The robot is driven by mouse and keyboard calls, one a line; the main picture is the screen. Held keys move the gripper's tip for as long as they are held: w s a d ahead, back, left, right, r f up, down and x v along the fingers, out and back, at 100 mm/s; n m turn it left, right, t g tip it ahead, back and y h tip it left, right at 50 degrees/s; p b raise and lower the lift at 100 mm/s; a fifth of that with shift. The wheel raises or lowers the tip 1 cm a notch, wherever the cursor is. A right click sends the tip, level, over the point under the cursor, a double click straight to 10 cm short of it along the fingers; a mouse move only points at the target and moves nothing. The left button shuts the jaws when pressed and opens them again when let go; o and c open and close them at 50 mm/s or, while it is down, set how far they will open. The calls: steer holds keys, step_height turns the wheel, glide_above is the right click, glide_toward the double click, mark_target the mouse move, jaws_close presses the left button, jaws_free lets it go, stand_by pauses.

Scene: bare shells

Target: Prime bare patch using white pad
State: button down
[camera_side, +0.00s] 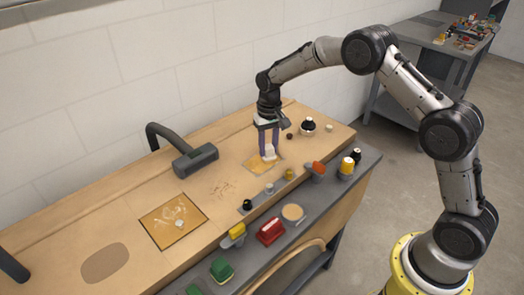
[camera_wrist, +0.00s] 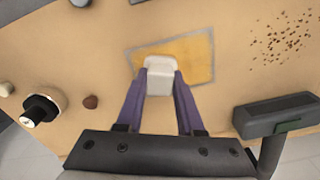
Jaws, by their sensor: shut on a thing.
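My gripper (camera_side: 268,148) has purple fingers and is shut on the white pad (camera_side: 269,153). In the wrist view the pad (camera_wrist: 160,77) sits between the fingertips (camera_wrist: 160,84). The pad is over the lower left part of a yellow-orange rectangular patch with a greyish border (camera_wrist: 198,58). In the side view this patch (camera_side: 254,165) lies on the wooden bench below the gripper. The pad is low over it or touching; I cannot tell which. A second orange square (camera_side: 160,228), dark-edged with whitish smears, lies further left on the bench.
A dark hammer-like tool (camera_side: 195,160) stands at the bench's back. Dark specks (camera_side: 222,188) lie between the two patches. A black-and-white knob (camera_side: 308,125) is right of my gripper. A grey front shelf holds a red block (camera_side: 271,231), a green block (camera_side: 222,269) and other small items.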

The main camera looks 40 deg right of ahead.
steer(key=shift+d, duration=2)
step_height(320, 180, up, 8)
steer(key=shift+a, duration=0.1)
